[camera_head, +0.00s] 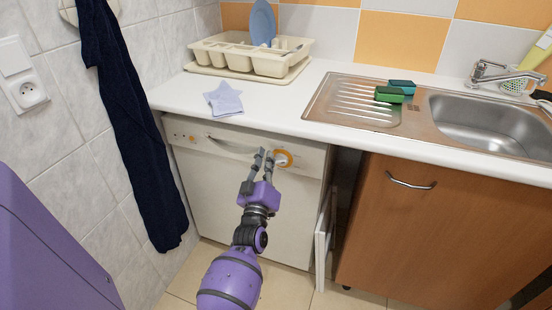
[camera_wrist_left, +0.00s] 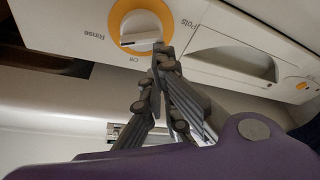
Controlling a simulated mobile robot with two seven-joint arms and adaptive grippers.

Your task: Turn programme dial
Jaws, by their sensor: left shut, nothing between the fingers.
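The programme dial (camera_head: 283,158) is a white knob in an orange ring on the front panel of the white dishwasher (camera_head: 228,190). In the left wrist view the dial (camera_wrist_left: 140,28) shows large, with the labels Rinse, Off and Pots around it. Its white grip bar lies near the Off label; I cannot tell exactly which mark it points to. My left gripper (camera_head: 266,153) is shut and empty, its fingertips right beside the dial's left side in the head view. In the left wrist view the fingertips (camera_wrist_left: 164,50) are at the dial's edge; contact is unclear. My right gripper is out of view.
The worktop (camera_head: 180,97) overhangs the panel, with a cloth (camera_head: 223,99), a dish rack (camera_head: 250,57) and sponges (camera_head: 390,95) on it. The panel's handle recess (camera_wrist_left: 232,63) is beside the dial. A wooden cabinet (camera_head: 420,230) stands right; a dark towel (camera_head: 130,130) hangs left.

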